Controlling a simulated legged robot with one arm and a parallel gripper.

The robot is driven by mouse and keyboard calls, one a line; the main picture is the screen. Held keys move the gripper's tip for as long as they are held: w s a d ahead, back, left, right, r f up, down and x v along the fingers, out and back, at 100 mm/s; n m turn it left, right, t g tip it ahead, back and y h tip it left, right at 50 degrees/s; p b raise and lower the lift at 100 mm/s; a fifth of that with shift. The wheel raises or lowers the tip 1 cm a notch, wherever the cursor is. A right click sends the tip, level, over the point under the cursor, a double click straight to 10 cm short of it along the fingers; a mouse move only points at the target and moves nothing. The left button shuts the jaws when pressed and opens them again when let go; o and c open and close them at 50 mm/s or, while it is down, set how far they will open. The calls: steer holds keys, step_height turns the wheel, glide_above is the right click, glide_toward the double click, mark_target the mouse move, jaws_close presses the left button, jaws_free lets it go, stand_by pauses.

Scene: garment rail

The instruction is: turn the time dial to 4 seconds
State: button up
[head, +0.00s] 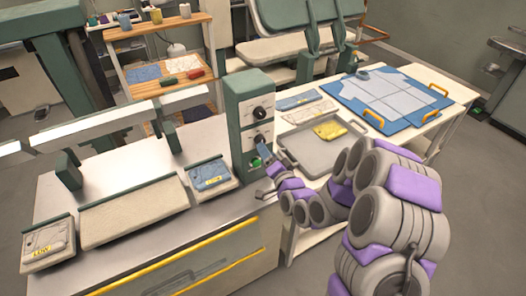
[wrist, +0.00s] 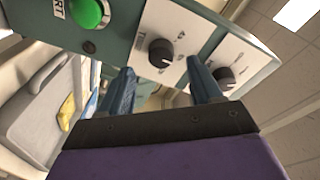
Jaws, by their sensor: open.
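A green control box (head: 243,98) stands at the table's edge in the head view. It carries an upper black dial (head: 259,113), a lower black dial (head: 259,139) and a green button (head: 257,162) below them. My gripper (head: 266,160) is in front of the box, near the button. In the wrist view my gripper (wrist: 160,69) is open and empty. The lower dial (wrist: 160,53) shows between its fingertips, apart from them. The upper dial (wrist: 226,77) is partly behind the right finger.
The press table (head: 150,235) holds a long padded board (head: 133,212) and small plates marked with yellow labels (head: 212,181). Right of the box, a grey tray (head: 300,150) holds a yellow cloth (head: 329,130). A blue board (head: 350,98) lies behind it.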

mark_target(260, 140)
steer(key=shift+x, duration=2.5)
steer(key=c, duration=1)
